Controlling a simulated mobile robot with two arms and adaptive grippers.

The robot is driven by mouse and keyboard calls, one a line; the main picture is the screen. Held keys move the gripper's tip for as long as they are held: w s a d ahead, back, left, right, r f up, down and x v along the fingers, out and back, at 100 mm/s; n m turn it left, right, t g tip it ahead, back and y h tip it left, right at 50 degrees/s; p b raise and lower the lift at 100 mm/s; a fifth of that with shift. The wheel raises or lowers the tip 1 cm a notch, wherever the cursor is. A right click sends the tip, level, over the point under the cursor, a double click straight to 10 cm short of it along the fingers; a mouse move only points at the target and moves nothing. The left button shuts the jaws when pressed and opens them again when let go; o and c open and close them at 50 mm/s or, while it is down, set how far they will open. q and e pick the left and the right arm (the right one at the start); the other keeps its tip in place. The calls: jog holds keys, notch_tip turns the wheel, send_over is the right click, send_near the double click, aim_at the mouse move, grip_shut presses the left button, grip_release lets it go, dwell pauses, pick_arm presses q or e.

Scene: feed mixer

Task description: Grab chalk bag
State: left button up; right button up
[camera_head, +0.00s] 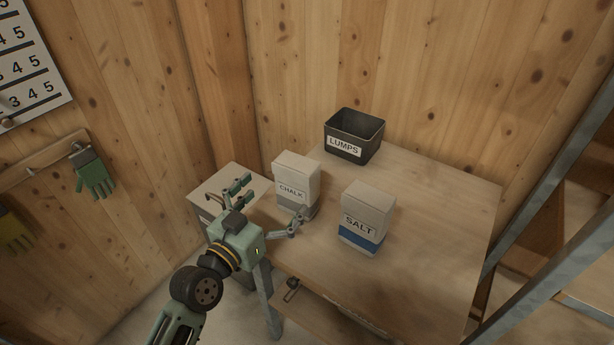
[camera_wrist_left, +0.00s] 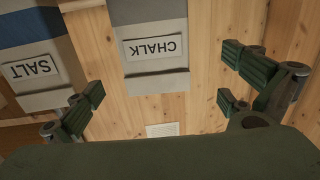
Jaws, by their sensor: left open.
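The chalk bag (camera_head: 297,179), pale with a grey lower band and a CHALK label, stands upright on the wooden table. My left gripper (camera_head: 270,208) is open and empty, just in front and to the left of the chalk bag, its fingers spread. In the left wrist view the chalk bag (camera_wrist_left: 155,62) appears upside down, ahead of and between the spread fingers of my left gripper (camera_wrist_left: 165,95). I see no clear contact. My right gripper is not in view.
A salt bag (camera_head: 367,215) with a blue band stands right of the chalk; it also shows in the left wrist view (camera_wrist_left: 35,75). A black LUMPS bin (camera_head: 354,137) stands behind. The table's right part (camera_head: 440,220) is clear. A metal frame (camera_head: 545,190) rises at the right.

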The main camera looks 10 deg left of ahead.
aim_at(291, 181)
pick_arm(q)
jog(key=shift+w+d+r, duration=0.15)
jog(key=shift+w+r, duration=0.05)
jog(key=shift+w, duration=0.3)
jog(key=shift+w+d+r, duration=0.15)
jog(key=shift+w, duration=0.35)
jog(key=x, duration=0.1)
jog(key=p+x, duration=0.1)
jog(key=x, duration=0.1)
jog(key=shift+w+d+r, duration=0.15)
jog(key=shift+w+d, duration=0.05)
jog(key=shift+d, duration=0.15)
jog(key=shift+f+x, duration=0.2)
jog(key=shift+x, duration=0.9)
jog(key=shift+w+d, duration=0.1)
jog(key=shift+w, duration=0.1)
jog(key=shift+c, duration=0.5)
jog(key=c, duration=1.7)
jog(key=shift+r, duration=0.1)
jog(key=shift+c, duration=0.6)
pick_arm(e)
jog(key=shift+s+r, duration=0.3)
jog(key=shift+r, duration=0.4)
